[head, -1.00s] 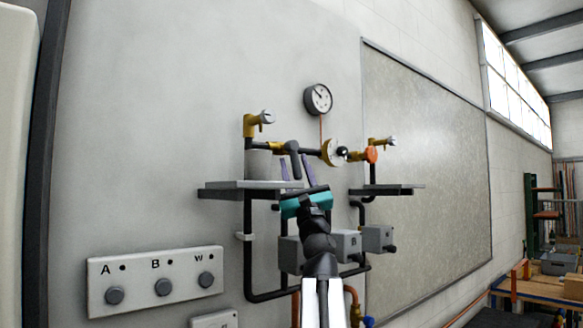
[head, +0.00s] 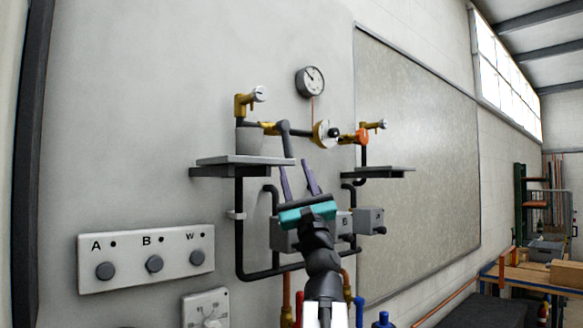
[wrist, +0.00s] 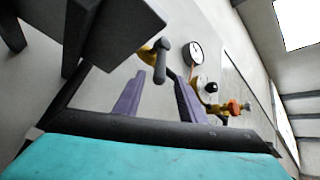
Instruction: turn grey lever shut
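The grey lever (head: 286,140) hangs down from a brass valve (head: 267,127) on the wall pipe, right of the left shelf. In the wrist view the lever (wrist: 162,60) shows beyond my fingertips, pointing down between them. My gripper (head: 295,165) has a teal body and two purple fingers. It is open and empty, with its tips just below the lever's lower end in the head view. In the wrist view the fingers (wrist: 160,78) stand well apart with nothing between them. Contact with the lever is not seen.
A second shelf (head: 385,170), round brass valve (head: 322,134), orange knob (head: 361,136) and gauge (head: 310,82) are on the right. Grey boxes (head: 369,221) sit below.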

